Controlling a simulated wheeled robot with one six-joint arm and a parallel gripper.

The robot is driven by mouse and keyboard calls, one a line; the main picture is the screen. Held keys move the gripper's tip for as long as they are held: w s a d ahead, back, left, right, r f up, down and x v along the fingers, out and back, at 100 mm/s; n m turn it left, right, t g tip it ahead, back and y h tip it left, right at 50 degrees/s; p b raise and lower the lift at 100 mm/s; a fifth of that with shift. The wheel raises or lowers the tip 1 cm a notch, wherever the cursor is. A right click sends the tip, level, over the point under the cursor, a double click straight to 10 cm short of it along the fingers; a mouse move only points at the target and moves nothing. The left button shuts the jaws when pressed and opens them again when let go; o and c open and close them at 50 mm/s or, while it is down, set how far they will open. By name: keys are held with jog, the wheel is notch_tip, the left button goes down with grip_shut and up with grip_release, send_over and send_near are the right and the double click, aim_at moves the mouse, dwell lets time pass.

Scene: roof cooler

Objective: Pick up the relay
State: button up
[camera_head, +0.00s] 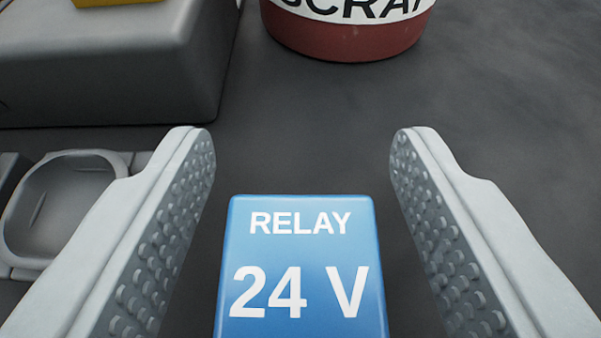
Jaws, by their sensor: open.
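The relay (302,255) is a blue block with white lettering that reads "RELAY 24 V". It shows at the bottom middle of the view, and its near end is cut off by the lower edge. My gripper (302,138) is open, with one grey finger on each side of the relay. A gap shows between the relay and each studded inner pad, so neither finger appears to touch it. The fingertips reach past the relay's far edge in the picture.
A red container with a white "SCRAP" label (345,38) stands at the top middle. A large grey box (110,70) is at the upper left, with a yellow thing (115,2) on it. A grey tray-like part (65,205) lies left of my left finger. Dark surface at right is clear.

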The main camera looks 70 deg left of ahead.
jog(key=c, duration=1.1)
jog(key=shift+c, duration=0.2)
